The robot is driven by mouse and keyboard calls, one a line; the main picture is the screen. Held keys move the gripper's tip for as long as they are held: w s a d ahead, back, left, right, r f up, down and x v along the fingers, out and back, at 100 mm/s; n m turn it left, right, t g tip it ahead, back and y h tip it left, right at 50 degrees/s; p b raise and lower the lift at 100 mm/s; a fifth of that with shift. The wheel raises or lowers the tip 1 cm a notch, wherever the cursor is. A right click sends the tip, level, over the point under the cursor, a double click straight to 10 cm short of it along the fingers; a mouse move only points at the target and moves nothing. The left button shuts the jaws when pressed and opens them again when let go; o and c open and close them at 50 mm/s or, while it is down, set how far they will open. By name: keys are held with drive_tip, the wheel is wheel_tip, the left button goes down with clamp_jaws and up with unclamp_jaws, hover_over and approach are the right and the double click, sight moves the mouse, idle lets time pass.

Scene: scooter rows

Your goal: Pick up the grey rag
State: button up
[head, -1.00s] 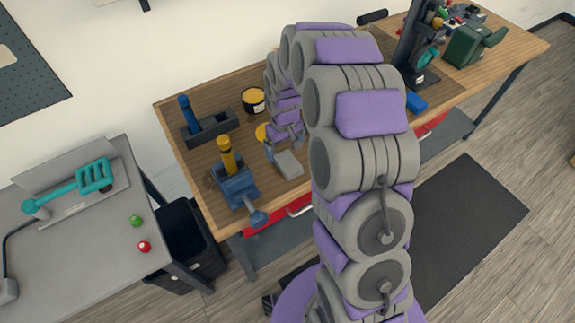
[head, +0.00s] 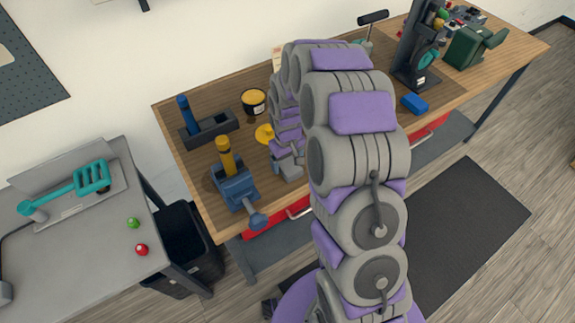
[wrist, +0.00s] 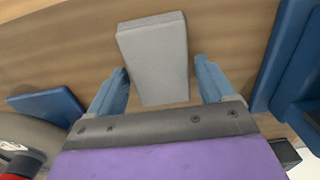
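The grey rag (wrist: 153,52) looks like a flat grey block lying on the wooden workbench. In the wrist view it sits between and ahead of the two blue fingers of my gripper (wrist: 160,70). The fingers are apart, one on each side of it, with visible gaps. In the head view the rag (head: 291,173) is partly hidden under my gripper (head: 284,157), whose fingers are hard to make out there.
A blue vise (head: 236,187) stands left of the rag, holding a yellow-handled thing. A yellow disc (head: 265,134), a yellow-topped tin (head: 253,101) and a dark holder (head: 210,128) are behind it. A blue block (head: 414,104) lies to the right.

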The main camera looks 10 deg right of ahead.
sight(288, 163)
drive_tip(key=c, duration=0.8)
drive_tip(key=shift+o, duration=0.2)
drive_tip(key=shift+r, duration=0.15)
drive_tip(key=shift+r+p, duration=0.5)
drive_tip(key=shift+r, duration=1)
drive_tip(key=shift+s+r, duration=0.25)
drive_tip(key=s+d+r+p, duration=0.1)
drive_tip(key=s+p, duration=0.1)
drive_tip(key=s, duration=1.3)
drive_tip(key=shift+s+d+r, duration=0.15)
drive_tip(key=shift+s+d, duration=0.1)
drive_tip(key=shift+d, duration=0.15)
drive_tip(key=o, duration=0.4)
drive_tip(key=c, duration=0.3)
